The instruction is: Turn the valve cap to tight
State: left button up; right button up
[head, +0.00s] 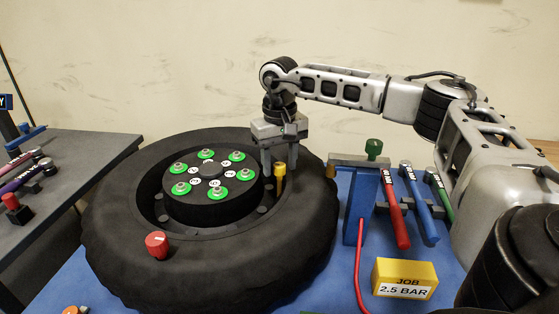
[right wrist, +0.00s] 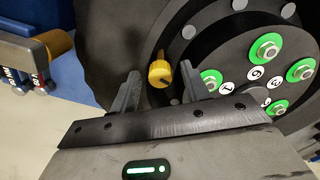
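The yellow valve cap (head: 281,168) stands at the inner edge of the big black tyre (head: 130,270), right of the hub. My right gripper (head: 279,165) points down over it, with its fingers on either side of the cap. In the right wrist view the yellow cap (right wrist: 160,72), with a dark mark on it, shows between the two open fingers (right wrist: 160,85). A gap shows between cap and fingers, so it is not gripped. The left gripper is not in view.
The hub (head: 210,205) carries several green-ringed nuts. A red cap (head: 157,245) sits on the tyre. Right are a blue stand (head: 358,210) with a green knob (head: 374,148), several coloured-handled tools (head: 396,215) and a yellow "JOB 2.5 BAR" block (head: 404,278). A grey table (head: 75,180) stands left.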

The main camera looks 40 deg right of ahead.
jog(key=c, duration=0.9)
